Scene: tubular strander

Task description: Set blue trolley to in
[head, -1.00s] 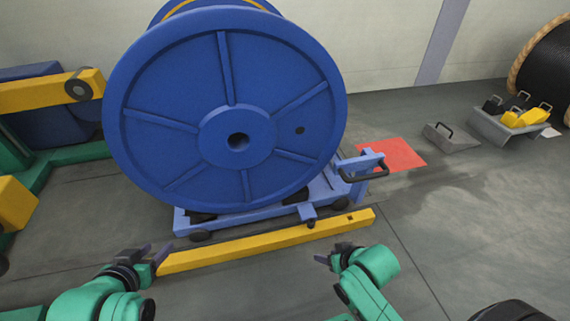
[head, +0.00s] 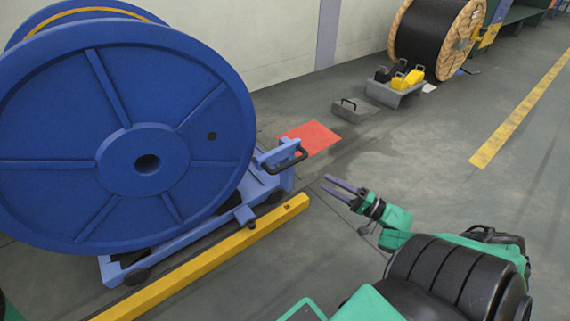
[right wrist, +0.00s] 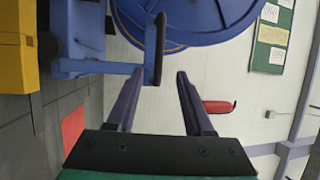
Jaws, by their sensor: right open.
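The blue trolley (head: 266,190) stands on the floor at the left of the head view and carries a large blue reel (head: 60,130). Its black push handle (head: 290,161) sticks out at the right end. In the right wrist view the handle (right wrist: 155,50) shows ahead of the fingers, upright in the picture, near the left fingertip. My right gripper (head: 333,186) is open and empty, to the right of the handle and apart from it in the head view; its two fingers (right wrist: 160,76) show in the wrist view. My left gripper is out of view.
A yellow floor rail (head: 240,242) runs along the trolley's near side. A red floor patch (head: 311,138) lies beyond the handle. A grey wedge (head: 355,108), a rack of yellow and black blocks (head: 392,88) and a black cable reel (head: 428,32) stand farther back. The right floor is clear.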

